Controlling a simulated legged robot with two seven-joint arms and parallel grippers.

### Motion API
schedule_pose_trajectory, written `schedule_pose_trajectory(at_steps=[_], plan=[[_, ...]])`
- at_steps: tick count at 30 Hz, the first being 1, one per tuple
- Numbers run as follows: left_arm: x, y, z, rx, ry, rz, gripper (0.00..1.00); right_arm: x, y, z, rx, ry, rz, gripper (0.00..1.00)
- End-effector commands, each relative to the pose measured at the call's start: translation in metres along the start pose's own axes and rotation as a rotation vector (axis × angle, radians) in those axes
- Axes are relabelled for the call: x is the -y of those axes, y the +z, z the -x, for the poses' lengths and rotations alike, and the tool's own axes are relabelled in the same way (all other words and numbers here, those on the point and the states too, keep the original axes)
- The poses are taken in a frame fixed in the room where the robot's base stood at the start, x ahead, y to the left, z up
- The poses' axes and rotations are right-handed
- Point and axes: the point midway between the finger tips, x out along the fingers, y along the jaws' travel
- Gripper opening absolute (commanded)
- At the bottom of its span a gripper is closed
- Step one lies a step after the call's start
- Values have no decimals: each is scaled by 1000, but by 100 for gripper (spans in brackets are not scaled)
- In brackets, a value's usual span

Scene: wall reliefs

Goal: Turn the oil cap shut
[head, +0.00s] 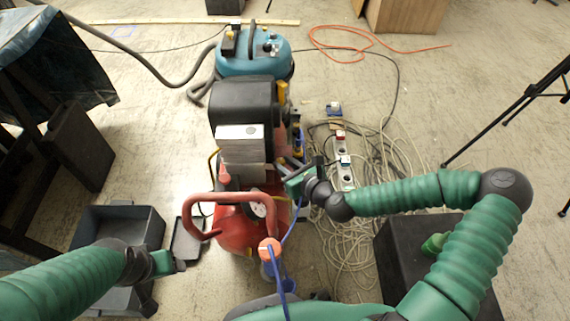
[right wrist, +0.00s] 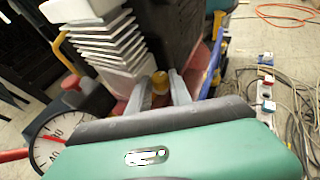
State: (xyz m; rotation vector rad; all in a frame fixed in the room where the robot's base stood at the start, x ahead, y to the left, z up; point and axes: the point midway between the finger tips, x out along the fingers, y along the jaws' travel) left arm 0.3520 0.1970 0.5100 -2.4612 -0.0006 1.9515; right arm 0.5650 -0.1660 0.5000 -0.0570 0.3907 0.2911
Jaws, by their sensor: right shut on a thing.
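The oil cap (right wrist: 160,82) is a small yellow knob low on the compressor, beside the silver cooling fins (right wrist: 110,42). In the right wrist view it sits between the two grey fingers of my right gripper (right wrist: 160,88), which is shut on it. In the head view my right gripper (head: 288,163) reaches the right side of the red compressor (head: 236,228), and the cap is hidden there. My left gripper (head: 172,262) is low at the left, away from the compressor, and its jaw opening is unclear.
A red handle (head: 187,215) and a pressure gauge (head: 258,210) are at the compressor's near end. A blue vacuum (head: 255,57) stands behind. Tangled cables and a power strip (head: 343,172) lie at the right.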

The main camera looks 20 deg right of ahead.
Motion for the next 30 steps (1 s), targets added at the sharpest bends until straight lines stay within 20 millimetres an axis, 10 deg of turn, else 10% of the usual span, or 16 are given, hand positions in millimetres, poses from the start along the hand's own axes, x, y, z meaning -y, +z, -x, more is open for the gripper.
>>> schedule_pose_trajectory(at_steps=[14, 30], plan=[[0, -2, 8, 0, 0, 0, 70, 2, 1, 1, -1, 33, 11, 0], [0, -15, 62, 0, 0, 0, 70, 13, 5, 0, 0, 398, 163, 0]])
